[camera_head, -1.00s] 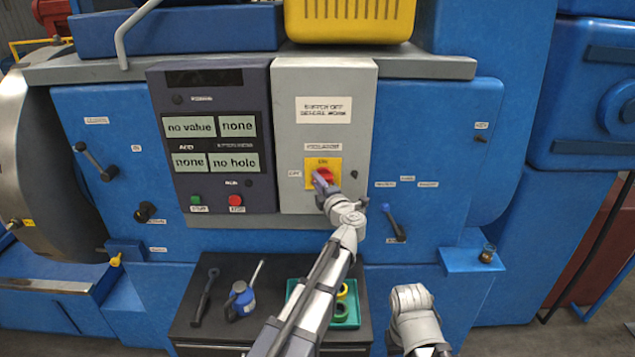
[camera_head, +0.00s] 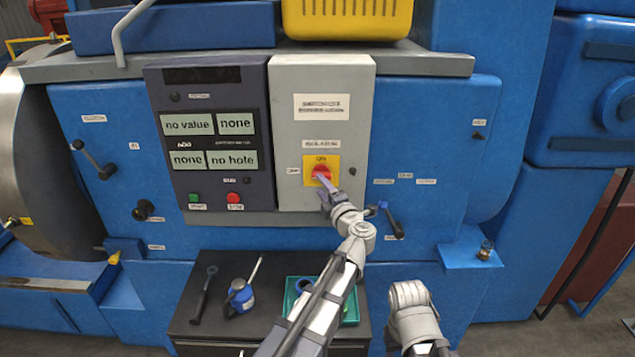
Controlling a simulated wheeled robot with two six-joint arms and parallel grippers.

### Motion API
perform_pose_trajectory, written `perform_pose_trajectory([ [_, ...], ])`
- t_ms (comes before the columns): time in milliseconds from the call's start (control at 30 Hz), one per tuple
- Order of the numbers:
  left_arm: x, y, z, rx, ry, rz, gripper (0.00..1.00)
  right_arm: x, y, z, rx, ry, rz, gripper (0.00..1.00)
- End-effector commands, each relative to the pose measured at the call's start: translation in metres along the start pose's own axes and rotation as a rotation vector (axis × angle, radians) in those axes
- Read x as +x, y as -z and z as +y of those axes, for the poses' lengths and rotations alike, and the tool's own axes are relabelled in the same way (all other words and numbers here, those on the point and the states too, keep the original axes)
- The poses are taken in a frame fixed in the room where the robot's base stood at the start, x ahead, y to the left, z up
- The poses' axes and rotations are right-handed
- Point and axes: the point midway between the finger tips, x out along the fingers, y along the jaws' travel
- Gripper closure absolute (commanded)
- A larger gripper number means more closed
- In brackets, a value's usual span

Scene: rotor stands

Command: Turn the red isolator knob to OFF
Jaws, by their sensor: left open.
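The red isolator knob (camera_head: 321,171) sits on a yellow plate (camera_head: 309,165) on the grey isolator box (camera_head: 293,135). A small label, hard to read, is at the plate's top, and another is to its left. My left gripper (camera_head: 324,181) is open, with its fingers at the knob's lower right edge, partly covering it. I cannot tell whether the fingers touch the knob, or which way it points. Part of my right arm shows at the bottom right, but its gripper is not in view.
A dark panel (camera_head: 228,185) with displays and green and red buttons adjoins the box. Below, a dark cabinet top (camera_head: 225,328) holds a wrench (camera_head: 203,294), a blue bottle (camera_head: 240,297) and a green tray (camera_head: 350,310).

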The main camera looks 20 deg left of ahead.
Motion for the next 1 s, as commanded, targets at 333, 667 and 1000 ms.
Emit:
perform_pose_trajectory([
  [333,-0.027,0.000,0.000,0.000,0.000,0.001,0.47,0.000,0.000,0.000,0.000,0.000,0.000,0.50],
  [667,-0.026,-0.003,0.003,0.010,-0.012,-0.022,0.47,0.000,0.000,0.000,0.000,0.000,0.000,0.50],
  [1000,-0.059,-0.081,0.023,0.359,-0.215,-0.556,0.47,0.000,0.000,0.000,0.000,0.000,0.000,0.50],
])
